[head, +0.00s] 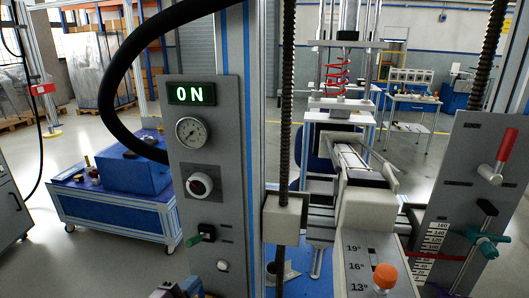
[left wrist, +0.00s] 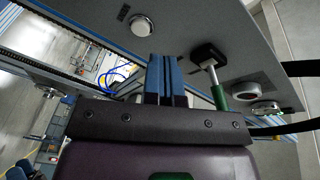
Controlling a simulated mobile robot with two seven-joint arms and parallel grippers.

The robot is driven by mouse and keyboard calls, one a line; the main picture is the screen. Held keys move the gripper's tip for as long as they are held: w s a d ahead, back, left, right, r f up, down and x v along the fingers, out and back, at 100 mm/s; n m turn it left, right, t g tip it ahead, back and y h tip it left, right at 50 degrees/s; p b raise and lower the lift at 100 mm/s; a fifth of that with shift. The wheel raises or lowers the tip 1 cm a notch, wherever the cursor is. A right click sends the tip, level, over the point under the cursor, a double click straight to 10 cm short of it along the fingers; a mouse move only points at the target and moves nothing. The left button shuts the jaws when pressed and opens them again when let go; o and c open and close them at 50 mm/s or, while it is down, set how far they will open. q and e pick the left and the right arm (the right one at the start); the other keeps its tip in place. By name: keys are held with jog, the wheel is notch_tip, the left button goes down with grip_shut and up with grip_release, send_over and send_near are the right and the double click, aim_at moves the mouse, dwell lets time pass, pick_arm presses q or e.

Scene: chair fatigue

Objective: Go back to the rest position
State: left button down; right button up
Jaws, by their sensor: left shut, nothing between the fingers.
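My left gripper (head: 180,289) shows only in part at the bottom edge of the head view, below and left of the grey control panel (head: 205,215). In the left wrist view its two blue fingers (left wrist: 165,78) are together with nothing between them. They point toward the panel (left wrist: 205,40), near the white button (left wrist: 141,26) and the green-tipped lever switch (left wrist: 216,85), and appear apart from both. The panel's display (head: 191,94) reads ON in green. My right gripper is not in view.
The panel carries a gauge (head: 190,131) and a knob (head: 199,184). A test machine with an orange knob (head: 385,276) and a red-handled lever (head: 497,160) stands to the right. A blue cart (head: 115,205) is at the left. Open floor lies behind.

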pick_arm(q)
jog(key=s+a+f+n+g+y+p, duration=0.1)
jog(key=s+n, duration=0.4)
jog(key=s, duration=0.5)
jog(key=s+a+f+n+g+y+p, duration=0.2)
jog(key=s+a+f+n+y, duration=0.2)
jog(key=s, duration=0.6)
jog(key=s+a+f+n+g+y+p, duration=0.1)
jog(key=s+a+n, duration=0.4)
jog(key=s, duration=0.5)
notch_tip(320, 180, down, 3)
jog(key=n+g+y, duration=0.1)
jog(key=n+y, duration=0.1)
jog(key=shift+r+n, duration=0.15)
jog(key=shift+n, duration=0.25)
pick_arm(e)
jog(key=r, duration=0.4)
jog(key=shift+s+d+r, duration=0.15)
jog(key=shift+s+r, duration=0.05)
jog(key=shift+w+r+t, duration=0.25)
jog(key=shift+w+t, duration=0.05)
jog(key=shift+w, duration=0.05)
